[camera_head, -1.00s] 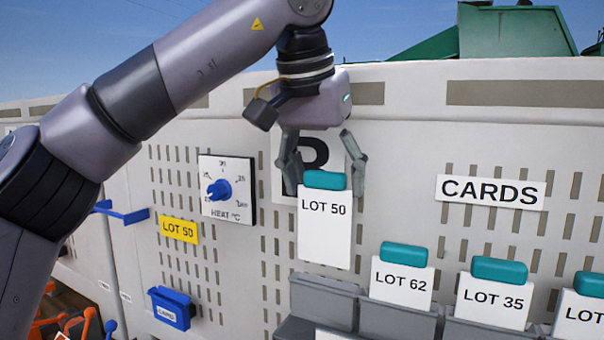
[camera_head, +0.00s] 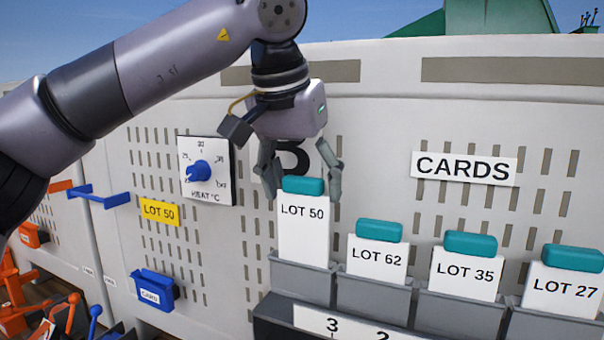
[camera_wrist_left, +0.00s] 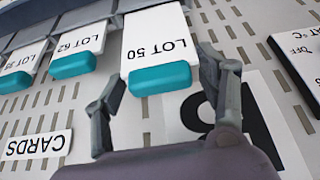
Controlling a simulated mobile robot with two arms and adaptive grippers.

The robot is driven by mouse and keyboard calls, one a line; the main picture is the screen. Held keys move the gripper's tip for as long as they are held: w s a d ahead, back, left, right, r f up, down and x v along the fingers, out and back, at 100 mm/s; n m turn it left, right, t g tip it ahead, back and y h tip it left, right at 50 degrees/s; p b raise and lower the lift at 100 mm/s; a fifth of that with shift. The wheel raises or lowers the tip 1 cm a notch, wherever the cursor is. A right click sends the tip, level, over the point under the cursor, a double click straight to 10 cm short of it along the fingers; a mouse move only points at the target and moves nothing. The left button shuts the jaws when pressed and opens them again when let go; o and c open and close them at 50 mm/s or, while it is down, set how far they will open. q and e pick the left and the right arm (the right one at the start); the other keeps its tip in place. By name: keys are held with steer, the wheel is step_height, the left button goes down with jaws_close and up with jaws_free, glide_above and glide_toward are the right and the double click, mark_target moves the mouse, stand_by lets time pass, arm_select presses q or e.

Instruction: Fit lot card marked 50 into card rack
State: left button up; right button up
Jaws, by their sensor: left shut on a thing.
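The white lot card marked 50 (camera_head: 303,232) is upright with a teal grip on top. My left gripper (camera_head: 302,185) is shut on this teal grip from above; in the left wrist view the fingers (camera_wrist_left: 160,95) stand on either side of it. The card's lower edge meets the rim of the leftmost grey pocket (camera_head: 301,281); it looks slightly inside, but the depth is hard to tell. The card rack appears to be this row of grey pockets below the CARDS sign (camera_head: 464,168). My right gripper is not in view.
Cards marked 62 (camera_head: 376,258), 35 (camera_head: 464,272) and 27 (camera_head: 562,290) sit in pockets to the right. A heat dial (camera_head: 205,170), yellow LOT 50 plate (camera_head: 159,212) and small blue box (camera_head: 152,290) are on the panel at left.

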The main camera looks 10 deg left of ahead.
mark_target(300, 209)
arm_select(q)
steer(key=shift+a+f, duration=0.1)
steer(key=shift+f, duration=0.25)
steer(key=shift+a+f+b, duration=0.1)
steer(key=shift+f+b, duration=0.3)
steer(key=shift+f, duration=0.05)
steer(key=shift+f+b, duration=0.45)
steer(key=shift+f, duration=0.8)
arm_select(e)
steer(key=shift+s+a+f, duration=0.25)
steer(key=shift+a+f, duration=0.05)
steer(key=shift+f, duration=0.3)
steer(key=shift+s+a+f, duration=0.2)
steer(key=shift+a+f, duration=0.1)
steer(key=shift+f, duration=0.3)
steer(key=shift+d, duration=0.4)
arm_select(q)
steer(key=o, duration=1.3)
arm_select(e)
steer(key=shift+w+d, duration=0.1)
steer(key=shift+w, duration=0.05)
